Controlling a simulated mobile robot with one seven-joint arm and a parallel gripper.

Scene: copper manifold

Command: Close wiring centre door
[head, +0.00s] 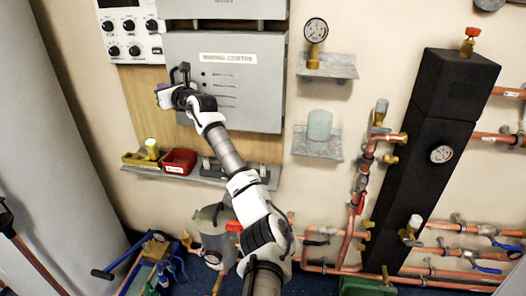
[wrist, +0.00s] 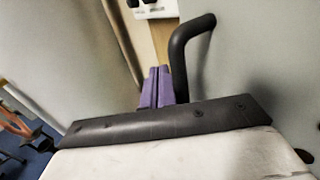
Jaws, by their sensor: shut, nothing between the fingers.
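The wiring centre door (head: 245,85) is a grey panel with a "WIRING CENTRE" label, on the wall at upper middle in the head view. Its black bar handle (head: 184,70) is at the left edge. I cannot tell from the head view whether the door is flush or ajar. In the wrist view the grey door (wrist: 265,60) fills the right side, and the curved black handle (wrist: 180,55) stands out from it. My gripper (wrist: 158,86) has its purple fingertips together and empty, just left of the handle. In the head view my gripper (head: 161,89) is beside the door's left edge.
A control panel with knobs (head: 130,30) is at upper left. Below the door a shelf (head: 205,180) holds a red tray (head: 180,161) and a yellow item (head: 152,148). Small shelves (head: 317,142), a gauge (head: 315,30) and copper pipes (head: 360,185) are to the right.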

